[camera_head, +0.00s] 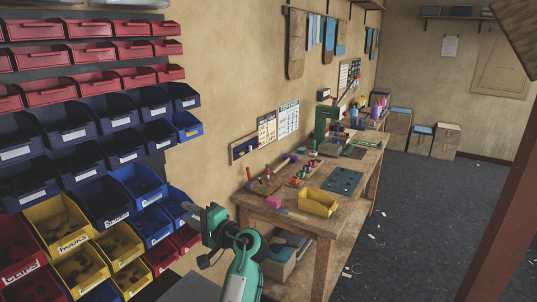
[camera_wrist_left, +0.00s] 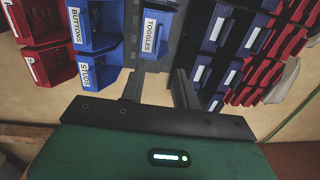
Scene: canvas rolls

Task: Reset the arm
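My left arm rises at the bottom middle of the head view, green and grey. Its gripper (camera_head: 192,212) points left toward the wall of bins, close in front of the blue bins. In the left wrist view the two dark fingers (camera_wrist_left: 158,88) stand apart with nothing seen between them. A blue bin labelled TOGGLES (camera_wrist_left: 158,30) shows beyond the fingertips. How far the fingers are from it I cannot tell. My right gripper shows in neither view.
Red, blue and yellow bins fill the rack at left, including a yellow bin (camera_head: 58,228). A wooden workbench (camera_head: 335,222) with a yellow tray (camera_head: 318,203), a pink block (camera_head: 273,202) and tools stands along the wall. The dark floor (camera_head: 425,225) right of it is mostly open, with small scraps.

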